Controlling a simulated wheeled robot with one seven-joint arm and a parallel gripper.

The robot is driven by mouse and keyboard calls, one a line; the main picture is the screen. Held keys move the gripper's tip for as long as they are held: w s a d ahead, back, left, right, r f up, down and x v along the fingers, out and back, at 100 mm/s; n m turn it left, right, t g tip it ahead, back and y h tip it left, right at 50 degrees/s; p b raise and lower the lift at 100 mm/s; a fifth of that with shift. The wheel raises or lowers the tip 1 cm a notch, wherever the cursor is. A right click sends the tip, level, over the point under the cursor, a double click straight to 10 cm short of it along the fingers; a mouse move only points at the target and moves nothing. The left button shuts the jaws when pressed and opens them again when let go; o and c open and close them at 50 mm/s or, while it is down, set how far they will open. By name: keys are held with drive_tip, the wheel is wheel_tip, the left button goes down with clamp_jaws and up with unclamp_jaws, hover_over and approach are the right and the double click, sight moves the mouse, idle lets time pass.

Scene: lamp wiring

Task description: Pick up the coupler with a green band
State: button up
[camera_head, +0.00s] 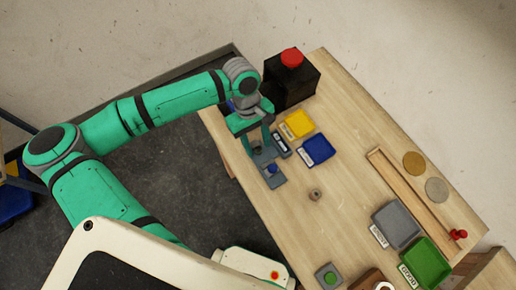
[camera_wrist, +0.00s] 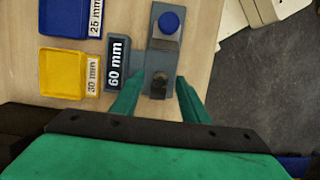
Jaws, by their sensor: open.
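My gripper (camera_head: 258,142) is open above the table's left edge. In the wrist view its two green fingers (camera_wrist: 158,92) stand on either side of the near end of a grey fixture (camera_wrist: 157,58). A small dark round piece (camera_wrist: 159,80) sits on that end between the fingers; I cannot tell whether it is a coupler, and no green band shows on it. A blue knob (camera_wrist: 168,22) is on the fixture's other end; it also shows in the head view (camera_head: 272,168). A small grey-brown ring-like piece (camera_head: 315,194) lies alone mid-table; no green band is clear.
A dark block labelled 60 mm (camera_wrist: 118,62) stands close beside the fixture. Yellow (camera_head: 298,124) and blue (camera_head: 316,150) trays lie beyond it. A black box with a red button (camera_head: 291,80) stands behind. Grey (camera_head: 397,224) and green (camera_head: 426,262) trays are at the right. Mid-table is mostly clear.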

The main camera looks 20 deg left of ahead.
drive_tip(key=shift+f, duration=0.25)
clamp_jaws()
drive_tip(key=shift+r, duration=0.1)
drive_tip(key=shift+r, duration=0.6)
drive_tip(key=s+d+r, duration=0.3)
drive_tip(key=s+r, duration=0.8)
drive_tip(key=s, duration=0.2)
drive_tip(key=shift+s+r, duration=0.2)
drive_tip(key=shift+r, duration=0.05)
